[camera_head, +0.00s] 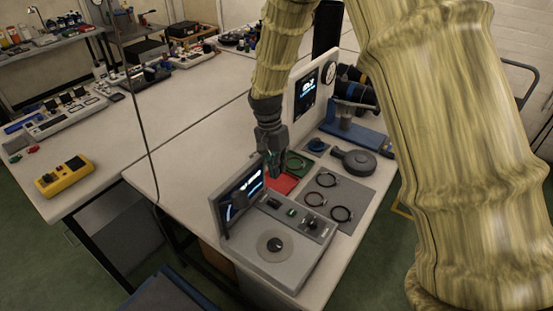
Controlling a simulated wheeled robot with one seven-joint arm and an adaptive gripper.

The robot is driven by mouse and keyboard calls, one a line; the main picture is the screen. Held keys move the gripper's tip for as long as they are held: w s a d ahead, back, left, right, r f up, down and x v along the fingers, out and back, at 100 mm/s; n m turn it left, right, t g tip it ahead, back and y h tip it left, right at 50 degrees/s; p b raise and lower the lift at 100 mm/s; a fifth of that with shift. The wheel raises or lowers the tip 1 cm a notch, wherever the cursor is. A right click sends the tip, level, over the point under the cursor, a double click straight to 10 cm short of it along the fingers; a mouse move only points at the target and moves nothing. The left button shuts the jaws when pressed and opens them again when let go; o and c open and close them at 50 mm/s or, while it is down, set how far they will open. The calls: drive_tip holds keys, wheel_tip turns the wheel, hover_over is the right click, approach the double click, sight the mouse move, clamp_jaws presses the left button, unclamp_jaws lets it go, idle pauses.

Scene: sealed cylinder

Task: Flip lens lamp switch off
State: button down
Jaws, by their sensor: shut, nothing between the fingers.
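A grey console (317,259) with a round dial (273,246) and an upright screen (239,203) stands at the front of the near table. A dark strip along its back edge carries small controls: a green-lit one (291,211), one at its left (273,203) and a switch-like one at its right (312,223). Their labels are too small to read, so I cannot tell which is the lens lamp switch or its position. My gripper (275,173) is shut and empty, pointing down just behind the screen and above the strip, apparently apart from the controls.
A red tray (281,184), a round dark grey object (353,160) and a blue-based device (350,133) are behind. A yellow meter (64,176) sits on the left table. My arm fills the right side.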

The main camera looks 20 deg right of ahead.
sight(274, 202)
drive_tip(key=f, duration=0.2)
drive_tip(key=s+f+p, duration=0.1)
drive_tip(key=f, duration=0.1)
drive_tip(key=f+p, duration=0.1)
drive_tip(key=f, duration=0.1)
drive_tip(key=shift+s+d+f, duration=0.1)
drive_tip(key=shift+s+d, duration=0.25)
drive_tip(key=shift+s, duration=0.05)
drive_tip(key=shift+f, duration=0.4)
drive_tip(key=shift+s+f+p, duration=0.3)
drive_tip(key=shift+s+p, duration=0.05)
drive_tip(key=shift+s, duration=0.05)
drive_tip(key=shift+w+d+f, duration=0.1)
drive_tip(key=shift+w+f, duration=0.05)
drive_tip(key=shift+f, duration=0.35)
drive_tip(key=shift+r, duration=0.15)
